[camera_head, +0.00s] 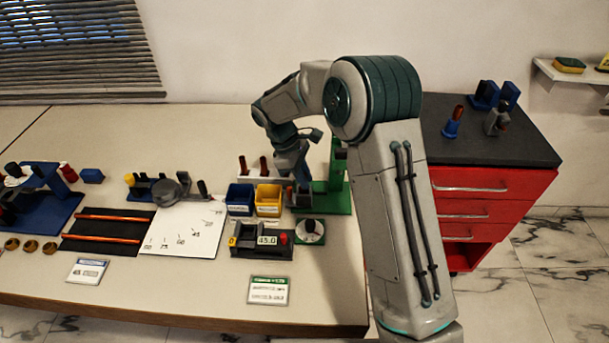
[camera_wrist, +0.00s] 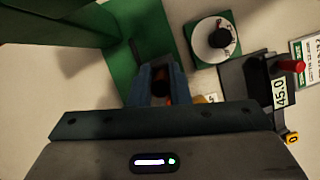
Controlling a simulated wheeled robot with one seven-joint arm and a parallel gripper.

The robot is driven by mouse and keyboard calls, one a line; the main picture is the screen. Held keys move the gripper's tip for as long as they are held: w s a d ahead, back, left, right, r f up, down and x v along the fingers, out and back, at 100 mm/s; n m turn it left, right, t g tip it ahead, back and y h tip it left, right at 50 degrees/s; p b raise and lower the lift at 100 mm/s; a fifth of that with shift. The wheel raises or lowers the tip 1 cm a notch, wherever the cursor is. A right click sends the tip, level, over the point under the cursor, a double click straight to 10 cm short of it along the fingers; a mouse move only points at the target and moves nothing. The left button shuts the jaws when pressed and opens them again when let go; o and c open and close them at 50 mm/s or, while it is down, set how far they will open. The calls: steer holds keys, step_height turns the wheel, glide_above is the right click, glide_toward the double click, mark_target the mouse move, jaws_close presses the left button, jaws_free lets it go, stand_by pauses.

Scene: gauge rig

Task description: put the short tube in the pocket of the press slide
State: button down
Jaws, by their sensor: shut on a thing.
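My gripper (camera_head: 299,196) is low over the right part of the table, beside the green press (camera_head: 338,190). In the wrist view my gripper (camera_wrist: 158,88) points down with its two dark fingers close together. They are shut on a small copper-brown piece (camera_wrist: 161,83), which looks like the short tube; only a bit of it shows between the fingers. The green press also fills the upper left of the wrist view (camera_wrist: 110,65), and the fingers lie over the edge of its base. A dark narrow part shows on that base, but I cannot make out the slide's pocket.
A blue bin (camera_head: 240,199) and a yellow bin (camera_head: 268,200) stand left of my gripper. In front are a dark gauge reading 45.0 (camera_head: 247,243) and a dial on a green plate (camera_head: 310,231). A white rack (camera_head: 268,178) with two copper tubes stands behind the bins.

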steer(key=c, duration=1.4)
jaws_free()
steer(key=shift+f, duration=0.1)
steer(key=shift+o, duration=0.2)
steer(key=v, duration=1.2)
steer(key=shift+s, duration=0.1)
